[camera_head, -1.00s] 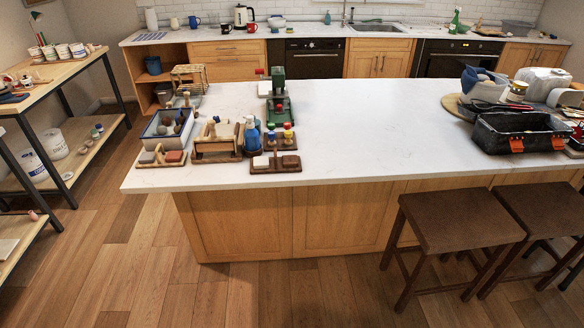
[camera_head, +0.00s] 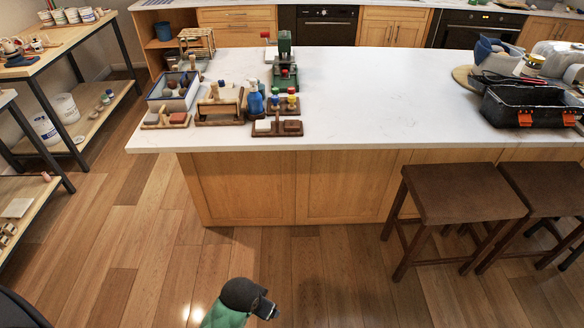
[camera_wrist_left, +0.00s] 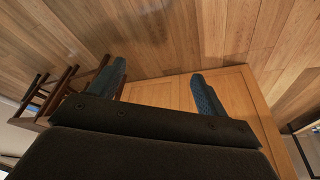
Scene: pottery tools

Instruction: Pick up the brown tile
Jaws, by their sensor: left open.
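A small dark brown tile (camera_head: 291,126) sits on a wooden holder near the counter's front edge in the head view, beside a pale block (camera_head: 262,126). A second reddish-brown block (camera_head: 178,118) sits on another holder further left; I cannot tell for sure which is the brown tile. In the left wrist view my left gripper (camera_wrist_left: 156,73) is open and empty, its two dark blue fingers apart over the cabinet front and floor. It is away from the tiles, and no tile shows in that view. My right gripper is not in view.
Blue bottle (camera_head: 255,103), wooden rack (camera_head: 219,112), blue-rimmed bin (camera_head: 160,101) and green press (camera_head: 285,68) crowd around the tiles. The counter (camera_head: 370,100) is clear to their right, up to a black toolbox (camera_head: 525,105). Brown stools (camera_head: 463,195) stand in front.

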